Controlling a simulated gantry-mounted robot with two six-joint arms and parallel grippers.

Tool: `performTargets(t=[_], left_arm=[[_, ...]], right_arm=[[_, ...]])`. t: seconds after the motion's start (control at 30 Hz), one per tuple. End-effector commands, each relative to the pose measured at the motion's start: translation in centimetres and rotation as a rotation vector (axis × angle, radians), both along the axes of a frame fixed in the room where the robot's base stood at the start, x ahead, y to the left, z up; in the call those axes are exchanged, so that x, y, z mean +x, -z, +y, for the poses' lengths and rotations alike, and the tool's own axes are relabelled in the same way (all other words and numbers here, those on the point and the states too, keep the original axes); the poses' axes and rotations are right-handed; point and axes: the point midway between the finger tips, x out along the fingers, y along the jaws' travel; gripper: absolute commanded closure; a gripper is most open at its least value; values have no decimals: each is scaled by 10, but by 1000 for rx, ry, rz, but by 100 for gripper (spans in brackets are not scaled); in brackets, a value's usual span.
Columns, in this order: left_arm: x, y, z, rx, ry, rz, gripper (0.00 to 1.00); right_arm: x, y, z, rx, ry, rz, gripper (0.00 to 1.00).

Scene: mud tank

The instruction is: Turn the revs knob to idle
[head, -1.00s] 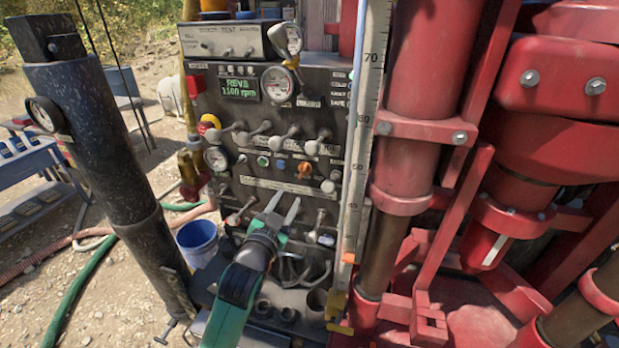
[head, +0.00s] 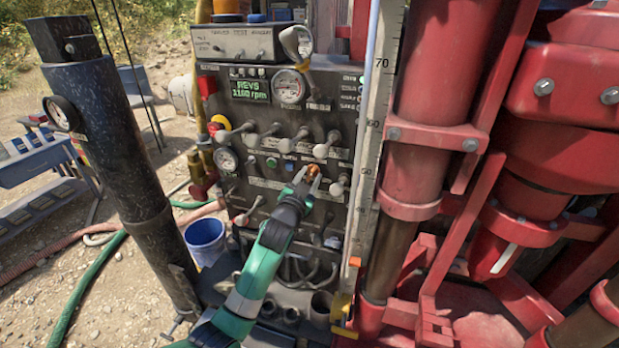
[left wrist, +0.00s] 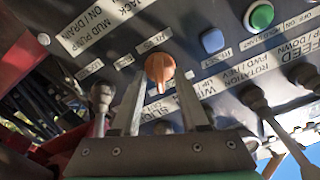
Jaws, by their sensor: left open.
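The orange revs knob (head: 313,171) sits on the dark control panel (head: 262,205). In the left wrist view the orange knob (left wrist: 160,68) is just beyond the open fingertips, with a pointer ridge facing down the picture. My left gripper (head: 306,178) is open, its two fingers spread on either side of the knob in the head view. In the left wrist view the fingers of this gripper (left wrist: 160,100) look still short of the knob's face; contact cannot be told. The green display (head: 250,90) reads REVS and a number near 1100 rpm. My right gripper is not in view.
Several levers (head: 285,140) stick out above the knob, and a small lever (left wrist: 101,97) stands left of my fingers. A green button (left wrist: 259,16) and a blue button (left wrist: 212,40) are close by. Red machinery (head: 430,120) stands to the right. A blue bucket (head: 205,240) is on the ground.

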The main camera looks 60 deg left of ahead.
Motion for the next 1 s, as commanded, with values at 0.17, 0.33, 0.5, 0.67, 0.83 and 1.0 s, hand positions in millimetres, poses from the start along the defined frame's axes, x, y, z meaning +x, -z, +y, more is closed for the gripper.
performTargets(t=[0.17, 0.33, 0.5, 0.67, 0.83, 1.0], left_arm=[[0, 0, 0, 0, 0, 0, 69], [0, 0, 0, 0, 0, 0, 99], [0, 0, 0, 0, 0, 0, 100], [0, 1, 0, -12, 0, -11, 100], [-1, 4, 0, -150, 0, -148, 100], [-1, 1, 1, -290, 0, -281, 100]], right_arm=[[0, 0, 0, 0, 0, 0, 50], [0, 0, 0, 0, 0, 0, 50], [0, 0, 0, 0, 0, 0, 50], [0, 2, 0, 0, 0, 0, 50], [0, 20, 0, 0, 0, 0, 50], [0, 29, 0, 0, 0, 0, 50]])
